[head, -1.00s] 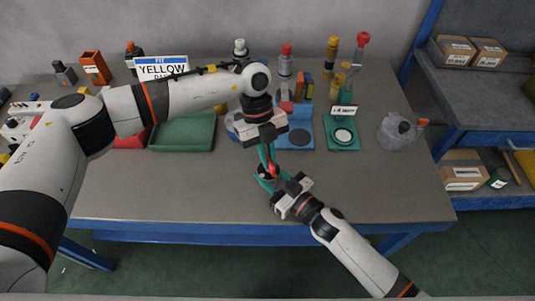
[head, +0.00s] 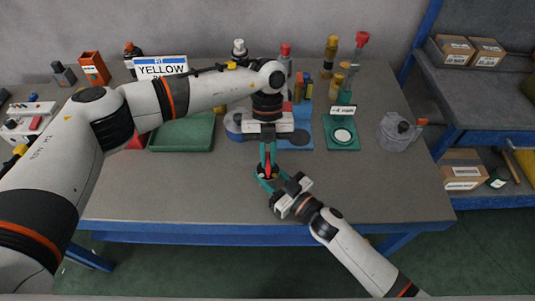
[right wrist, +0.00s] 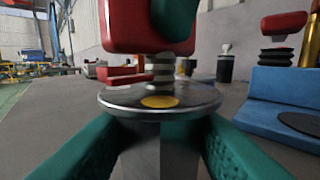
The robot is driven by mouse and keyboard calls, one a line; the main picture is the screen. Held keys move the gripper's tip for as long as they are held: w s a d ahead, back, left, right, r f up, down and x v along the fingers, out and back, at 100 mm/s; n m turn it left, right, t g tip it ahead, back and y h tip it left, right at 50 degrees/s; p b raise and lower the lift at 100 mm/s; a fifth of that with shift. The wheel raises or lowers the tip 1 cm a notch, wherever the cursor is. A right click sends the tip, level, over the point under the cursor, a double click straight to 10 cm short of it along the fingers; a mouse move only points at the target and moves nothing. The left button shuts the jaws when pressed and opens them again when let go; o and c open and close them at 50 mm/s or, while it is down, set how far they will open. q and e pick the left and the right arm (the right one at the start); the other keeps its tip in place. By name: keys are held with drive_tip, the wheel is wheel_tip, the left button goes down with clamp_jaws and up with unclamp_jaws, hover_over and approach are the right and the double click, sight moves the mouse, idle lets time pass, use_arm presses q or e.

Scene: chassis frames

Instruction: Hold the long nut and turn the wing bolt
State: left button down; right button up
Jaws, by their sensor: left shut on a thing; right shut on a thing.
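The red wing bolt (right wrist: 122,28) stands upright above the nut in the right wrist view, with a short length of grey thread showing. It also shows in the head view as a small red shape (head: 267,163). My left gripper (head: 267,166) points down from above and is shut on the bolt's wings. The grey long nut (right wrist: 152,155) has a round metal flange with a yellow dot on top. My right gripper (head: 268,181) comes in from the lower right and is shut on the nut, its teal fingers on both sides. The nut is mostly hidden in the head view.
A green tray (head: 183,133), a blue fixture (head: 304,132) and a teal stand with a white disc (head: 342,146) are behind the grippers. A grey pot (head: 398,134) stands at the right. The table front is clear.

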use_arm(q)
drive_tip(key=shift+r+m, duration=0.1)
drive_tip(key=shift+m, duration=0.5)
use_arm(e)
drive_tip(key=shift+f, duration=0.1)
use_arm(q)
drive_tip(key=c, duration=1.5)
unclamp_jaws()
drive_tip(key=shift+o, duration=0.2)
drive_tip(key=v, duration=1.2)
drive_tip(key=shift+d, duration=0.2)
use_arm(e)
drive_tip(key=o, duration=1.2)
drive_tip(key=shift+o, duration=0.2)
drive_tip(key=shift+s+d, duration=0.1)
